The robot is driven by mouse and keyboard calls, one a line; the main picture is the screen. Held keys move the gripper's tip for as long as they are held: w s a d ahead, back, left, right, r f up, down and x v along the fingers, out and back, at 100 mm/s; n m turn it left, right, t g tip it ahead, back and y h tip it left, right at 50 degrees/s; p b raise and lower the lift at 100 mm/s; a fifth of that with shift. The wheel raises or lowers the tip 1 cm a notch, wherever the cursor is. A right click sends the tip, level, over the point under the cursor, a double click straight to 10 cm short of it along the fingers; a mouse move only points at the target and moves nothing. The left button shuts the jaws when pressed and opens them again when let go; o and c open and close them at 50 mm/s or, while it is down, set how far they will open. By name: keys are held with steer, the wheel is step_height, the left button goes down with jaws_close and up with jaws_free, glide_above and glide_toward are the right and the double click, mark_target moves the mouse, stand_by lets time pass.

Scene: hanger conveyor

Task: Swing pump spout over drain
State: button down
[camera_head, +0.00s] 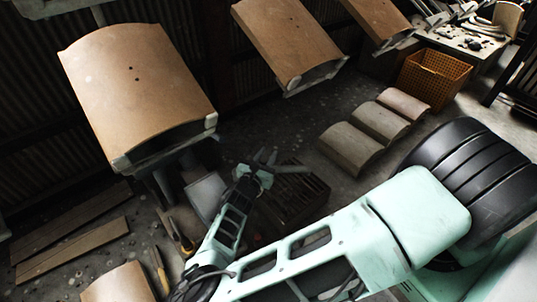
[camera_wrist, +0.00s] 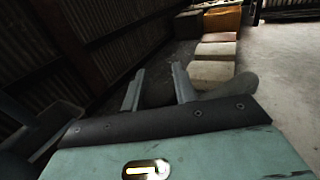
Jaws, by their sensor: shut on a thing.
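The pump spout looks like a grey rounded bar (camera_head: 291,168) reaching right from my gripper (camera_head: 262,162) in the head view. My gripper's two fingers are apart and shut on it. In the wrist view the fingers (camera_wrist: 157,84) stand around a dark part, and the grey spout (camera_wrist: 232,88) shows to their right. The drain appears to be the dark slatted grate (camera_head: 308,190) on the floor, just below and right of the gripper. The spout's outer end seems to lie above the grate's far part. The pump's body is mostly hidden by my arm and shadow.
Large curved brown tiles (camera_head: 135,85) hang from the conveyor overhead, the nearest at the left. Curved tiles (camera_head: 352,147) lie in a row behind the grate, before an orange basket (camera_head: 433,75). Planks (camera_head: 75,248) lie on the left floor. A corrugated wall closes the back.

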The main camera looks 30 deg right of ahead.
steer(key=shift+w, duration=0.15)
stand_by(0.3)
steer(key=c, duration=1.1)
jaws_free()
steer(key=p+v, duration=0.1)
steer(key=v, duration=1.6)
steer(key=shift+s, duration=0.4)
